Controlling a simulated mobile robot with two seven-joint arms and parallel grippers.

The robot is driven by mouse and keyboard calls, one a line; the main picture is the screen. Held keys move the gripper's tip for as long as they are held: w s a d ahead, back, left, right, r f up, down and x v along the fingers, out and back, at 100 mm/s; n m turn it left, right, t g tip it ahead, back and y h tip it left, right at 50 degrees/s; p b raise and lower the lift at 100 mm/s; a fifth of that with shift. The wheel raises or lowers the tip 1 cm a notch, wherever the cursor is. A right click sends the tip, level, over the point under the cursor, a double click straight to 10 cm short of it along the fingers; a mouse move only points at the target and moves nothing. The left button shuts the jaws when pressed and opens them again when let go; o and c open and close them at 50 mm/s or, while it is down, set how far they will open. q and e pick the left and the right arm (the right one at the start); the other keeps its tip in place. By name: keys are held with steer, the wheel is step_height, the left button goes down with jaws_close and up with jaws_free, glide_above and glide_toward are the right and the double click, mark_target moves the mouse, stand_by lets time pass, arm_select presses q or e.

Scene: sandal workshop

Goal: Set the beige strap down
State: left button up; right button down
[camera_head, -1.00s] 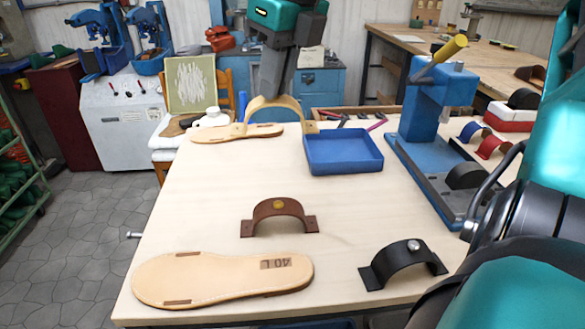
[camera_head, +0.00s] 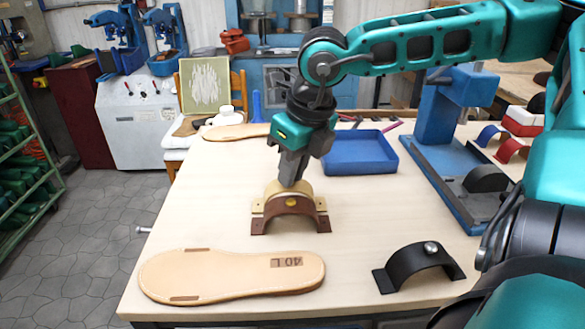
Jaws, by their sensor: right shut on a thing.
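My right gripper (camera_head: 291,180) points down over the middle of the table and is shut on the top of the beige strap (camera_head: 273,193). The beige strap is an upright arch with flat end tabs, directly behind the brown strap (camera_head: 290,208). I cannot tell whether the two touch, or whether the beige strap rests on the table. My left gripper is not in view.
A sole marked 40 L (camera_head: 225,275) lies at the table's (camera_head: 185,225) front left. A black strap (camera_head: 415,268) stands front right. Another sole (camera_head: 235,132) and a blue tray (camera_head: 360,155) lie farther back, with a blue press (camera_head: 440,110) at right. Table left of the straps is clear.

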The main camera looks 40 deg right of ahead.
steer(key=shift+f, duration=0.15)
steer(key=c, duration=1.1)
jaws_free()
steer(key=shift+c, duration=0.2)
steer(key=p+v, duration=0.1)
steer(key=v, duration=1.1)
steer(key=shift+r, duration=0.25)
